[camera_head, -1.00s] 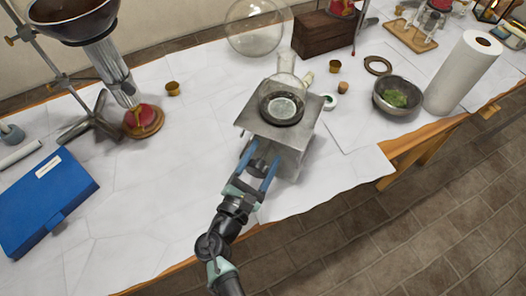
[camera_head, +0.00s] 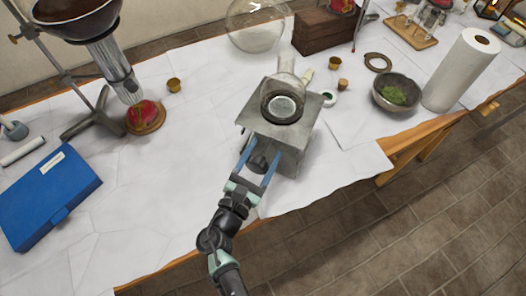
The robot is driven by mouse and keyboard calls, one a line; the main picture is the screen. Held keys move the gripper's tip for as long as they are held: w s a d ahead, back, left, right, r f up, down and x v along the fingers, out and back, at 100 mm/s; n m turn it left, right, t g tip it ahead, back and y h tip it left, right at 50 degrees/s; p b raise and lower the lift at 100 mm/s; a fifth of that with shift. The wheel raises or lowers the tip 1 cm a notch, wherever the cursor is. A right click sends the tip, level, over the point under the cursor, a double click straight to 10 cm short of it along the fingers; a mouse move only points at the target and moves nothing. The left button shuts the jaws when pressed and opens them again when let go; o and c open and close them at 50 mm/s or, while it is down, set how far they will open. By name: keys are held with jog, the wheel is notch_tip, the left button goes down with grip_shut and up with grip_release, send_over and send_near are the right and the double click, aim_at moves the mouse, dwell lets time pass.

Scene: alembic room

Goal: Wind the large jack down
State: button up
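The large jack (camera_head: 299,139) is a grey metal stand with a square top plate and a front panel, on the white-covered table. A clear glass vessel with a dark ring (camera_head: 283,107) sits on its plate. A dark knob (camera_head: 258,160) is on the jack's front side. My gripper (camera_head: 261,154) reaches in from the front, its two blue fingers apart on either side of the knob. It looks open; contact with the knob cannot be made out. The jack's inner linkage is hidden.
A blue case (camera_head: 45,200) lies at left. A stand with a funnel (camera_head: 75,22) and a red flask (camera_head: 143,116) is behind it. A bowl of greenery (camera_head: 396,94) and a paper roll (camera_head: 461,70) stand at right.

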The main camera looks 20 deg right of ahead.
jog(key=o, duration=0.4)
jog(key=v, duration=1.3)
jog(key=shift+b, duration=0.3)
jog(key=w+a+r+m+t+y+p, duration=0.1)
jog(key=w+r+m+y, duration=0.2)
jog(key=w+r+m, duration=0.65)
jog(key=w+r+m+t+y+p, duration=0.1)
jog(key=w+r+m+y, duration=0.4)
jog(key=r, duration=0.8)
notch_tip(320, 180, up, 19)
jog(key=w+a+m+t+p, duration=0.1)
jog(key=a+m+t, duration=0.1)
jog(key=m+t, duration=0.3)
jog(key=s+r+m+t+y, duration=0.1)
jog(key=s+r+t+y, duration=0.1)
jog(key=r, duration=0.6)
jog(key=s+a+r+m+t+y+p, duration=0.1)
jog(key=s+r+t+y, duration=0.1)
jog(key=s+r+t, duration=0.2)
jog(key=s+a+r+m+t+y, duration=0.1)
jog(key=s+r+t, duration=0.1)
jog(key=s+r, duration=0.5)
notch_tip(320, 180, up, 5)
jog(key=shift+s+a+r+t+y+p, duration=0.1)
jog(key=shift+s+a+t+y+p, duration=0.1)
jog(key=shift+s+t+y+p, duration=0.15)
